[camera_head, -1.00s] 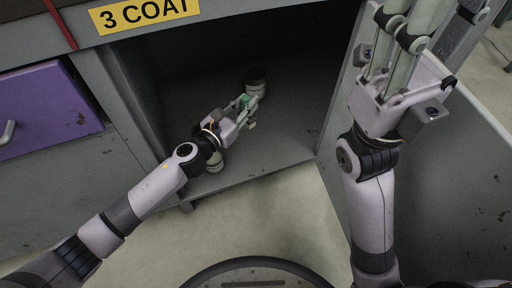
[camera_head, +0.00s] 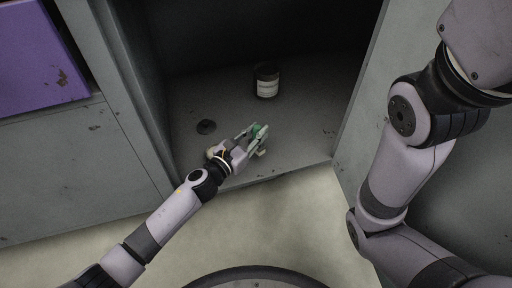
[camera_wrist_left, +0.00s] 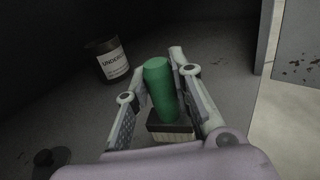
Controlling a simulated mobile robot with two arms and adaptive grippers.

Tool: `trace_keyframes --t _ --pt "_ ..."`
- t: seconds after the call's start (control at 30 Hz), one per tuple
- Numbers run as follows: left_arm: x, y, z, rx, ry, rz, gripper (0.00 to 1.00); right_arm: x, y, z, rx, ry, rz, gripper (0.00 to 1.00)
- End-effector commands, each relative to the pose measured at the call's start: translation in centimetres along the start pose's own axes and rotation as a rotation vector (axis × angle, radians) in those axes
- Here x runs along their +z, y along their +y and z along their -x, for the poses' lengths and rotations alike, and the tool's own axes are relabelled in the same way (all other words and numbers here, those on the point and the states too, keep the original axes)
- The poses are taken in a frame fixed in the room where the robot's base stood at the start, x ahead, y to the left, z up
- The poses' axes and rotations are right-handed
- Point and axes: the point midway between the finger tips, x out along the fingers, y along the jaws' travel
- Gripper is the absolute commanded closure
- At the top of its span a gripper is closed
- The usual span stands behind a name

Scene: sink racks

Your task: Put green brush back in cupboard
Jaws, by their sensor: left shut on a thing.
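The green brush (camera_wrist_left: 160,85) has a green handle and a black head with pale bristles. My left gripper (camera_head: 257,140) is shut on it, with a finger on each side in the left wrist view (camera_wrist_left: 158,92). In the head view only a bit of the green handle (camera_head: 257,130) shows between the fingers. The brush is inside the open grey cupboard (camera_head: 300,130), over the floor near its front edge. I cannot tell whether the bristles touch the floor. My right arm is at the right, its fingers out of the picture.
A dark can with a white label (camera_head: 266,82) stands on the cupboard floor behind the brush. A small black object (camera_head: 206,126) is to the left. A pale object (camera_head: 212,152) is partly hidden by my left wrist. The cupboard floor right of the brush is clear.

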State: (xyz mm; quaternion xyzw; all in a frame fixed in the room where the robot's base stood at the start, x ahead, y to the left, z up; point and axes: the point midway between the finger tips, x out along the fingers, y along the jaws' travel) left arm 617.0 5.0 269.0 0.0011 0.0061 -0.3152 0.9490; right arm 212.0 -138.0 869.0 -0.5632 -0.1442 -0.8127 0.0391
Motion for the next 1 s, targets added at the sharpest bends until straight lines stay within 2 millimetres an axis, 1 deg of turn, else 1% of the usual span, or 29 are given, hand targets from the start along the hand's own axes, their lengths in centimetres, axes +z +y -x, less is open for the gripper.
trace_keyframes --t 0.13,0.3,0.37,0.63,0.77,0.8,1.0 --pt "-1.2 0.0 0.0 0.001 0.0 0.001 1.0 -0.3 -0.2 0.9 0.0 0.0 0.0 0.6" --pt "-3.7 0.0 -0.1 0.001 0.0 0.0 1.0 -1.0 -0.6 2.8 0.0 0.0 0.0 0.6" --pt "-4.3 0.0 -0.1 0.0 -0.001 0.0 1.0 -1.1 -0.7 3.2 0.0 -0.001 0.0 0.6" --pt "-4.2 0.0 -0.1 0.001 -0.001 0.0 1.0 -1.0 -0.6 3.1 -0.001 -0.001 0.0 0.6" --pt "-4.6 0.0 -0.1 0.001 -0.001 -0.001 1.0 -1.2 -0.7 3.4 -0.001 0.0 0.0 0.6" --pt "-4.7 0.0 -0.1 0.001 -0.001 -0.001 0.78 -1.2 -0.7 3.5 -0.001 0.0 0.0 0.6" --pt "-4.5 0.0 -0.1 0.001 0.0 -0.001 0.65 -1.2 -0.7 3.3 -0.001 0.0 0.0 0.6"
